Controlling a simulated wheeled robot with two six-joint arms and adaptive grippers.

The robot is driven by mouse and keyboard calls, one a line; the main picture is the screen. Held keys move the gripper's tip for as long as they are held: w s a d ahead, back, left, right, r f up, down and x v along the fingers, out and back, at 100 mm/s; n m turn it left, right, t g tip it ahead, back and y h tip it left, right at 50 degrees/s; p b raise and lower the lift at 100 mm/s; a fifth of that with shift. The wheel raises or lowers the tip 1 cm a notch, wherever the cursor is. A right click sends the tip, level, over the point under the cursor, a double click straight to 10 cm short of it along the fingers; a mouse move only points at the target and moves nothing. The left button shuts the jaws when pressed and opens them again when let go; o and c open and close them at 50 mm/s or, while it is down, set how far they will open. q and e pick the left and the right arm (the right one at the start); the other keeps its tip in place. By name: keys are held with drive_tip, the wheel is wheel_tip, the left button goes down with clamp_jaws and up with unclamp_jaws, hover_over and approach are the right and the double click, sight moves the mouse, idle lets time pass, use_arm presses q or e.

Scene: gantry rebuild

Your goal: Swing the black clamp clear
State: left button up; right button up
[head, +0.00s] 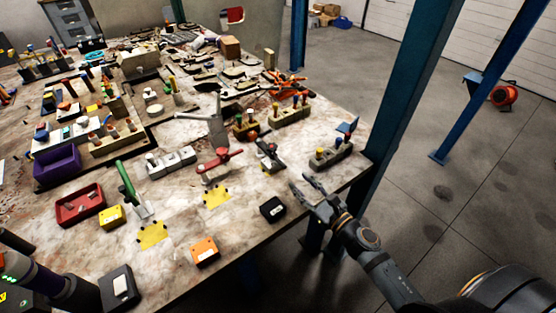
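The black clamp (269,155) stands on the worktable, right of the red-handled clamp (219,160). It is small in the head view, and I cannot tell its lever's exact position. My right gripper (300,180) is near the table's right front edge, to the lower right of the black clamp and apart from it. Its two fingers are spread with nothing between them. A green-handled clamp (128,190) stands further left. My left arm shows at the lower left, but its fingers are not visible.
A black box (272,208) sits close left of my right gripper. A block with coloured knobs (331,153) stands behind it. An orange box (204,251) and yellow patch (216,196) lie in front of the clamps. A blue post (398,90) rises beyond the table's right edge.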

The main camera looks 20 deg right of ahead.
sight(282, 164)
drive_tip(key=shift+w+a+r+p, duration=0.15)
drive_tip(key=shift+w+r+p, duration=0.4)
drive_tip(key=shift+w+p, duration=0.1)
drive_tip(key=p+x, duration=0.2)
drive_tip(key=x, duration=0.2)
drive_tip(key=shift+a+f, duration=0.1)
drive_tip(key=x, duration=0.2)
drive_tip(key=f+p+x, duration=0.1)
drive_tip(key=x, duration=0.1)
drive_tip(key=shift+w+a, duration=0.1)
drive_tip(key=shift+w, duration=0.2)
drive_tip(key=shift+w+a, duration=0.1)
drive_tip(key=shift+w, duration=0.05)
drive_tip(key=shift+c, duration=0.6)
clamp_jaws()
use_arm(q)
drive_tip(key=r, duration=0.1)
drive_tip(key=s+r, duration=0.1)
drive_tip(key=r, duration=0.2)
drive_tip(key=shift+s+d+r, duration=0.25)
drive_tip(key=shift+r, duration=0.1)
drive_tip(key=shift+w, duration=0.1)
